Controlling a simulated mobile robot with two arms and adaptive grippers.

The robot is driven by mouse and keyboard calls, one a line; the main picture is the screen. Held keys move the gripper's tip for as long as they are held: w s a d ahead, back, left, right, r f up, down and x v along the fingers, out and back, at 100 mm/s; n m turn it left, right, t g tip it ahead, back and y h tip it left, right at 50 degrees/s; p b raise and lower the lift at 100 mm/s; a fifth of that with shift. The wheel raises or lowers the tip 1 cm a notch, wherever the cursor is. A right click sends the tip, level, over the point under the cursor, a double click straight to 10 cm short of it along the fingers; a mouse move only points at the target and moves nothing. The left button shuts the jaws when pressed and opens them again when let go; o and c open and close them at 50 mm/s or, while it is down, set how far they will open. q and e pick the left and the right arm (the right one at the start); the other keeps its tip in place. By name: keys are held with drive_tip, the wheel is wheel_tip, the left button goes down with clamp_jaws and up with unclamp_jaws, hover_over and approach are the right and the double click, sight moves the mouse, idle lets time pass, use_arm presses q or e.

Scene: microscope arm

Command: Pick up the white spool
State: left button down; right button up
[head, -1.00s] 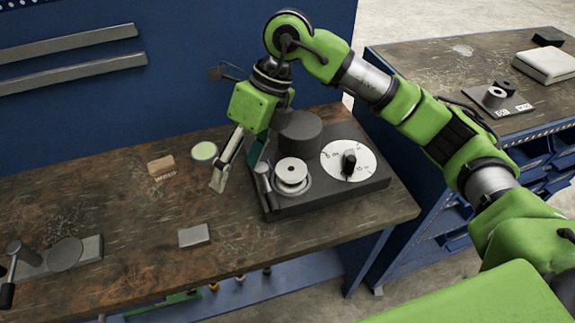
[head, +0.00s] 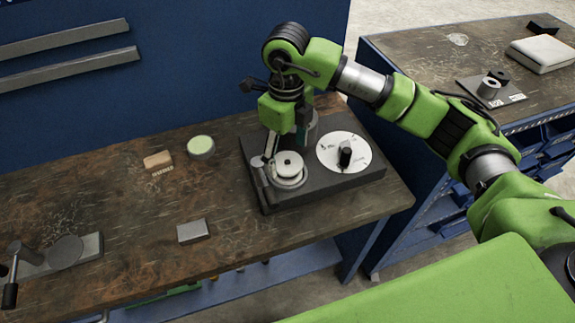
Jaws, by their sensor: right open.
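The white spool (head: 289,163) sits on a round metal seat on the dark device base (head: 325,190), near its front left. My right gripper (head: 283,150) is open and points down just behind the spool. One light finger shows at the spool's back left, and a darker finger stands to the right, behind it. I cannot tell whether either finger touches the spool. My left gripper is not in view.
A white dial with a black knob (head: 345,157) is right of the spool. A short metal lever (head: 259,178) stands close on its left. A round green-topped tin (head: 201,147), a wooden brush (head: 158,160) and a grey block (head: 193,231) lie left on the bench.

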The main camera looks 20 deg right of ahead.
sight(288, 162)
drive_tip(key=f+p, duration=0.1)
drive_tip(key=f, duration=0.2)
drive_tip(key=shift+w+d+f+p, duration=0.1)
drive_tip(key=shift+d+f+p, duration=0.1)
drive_tip(key=shift+f+p, duration=0.2)
drive_tip(key=shift+f, duration=0.5)
drive_tip(key=c, duration=1.2)
drive_tip(key=shift+c, duration=0.2)
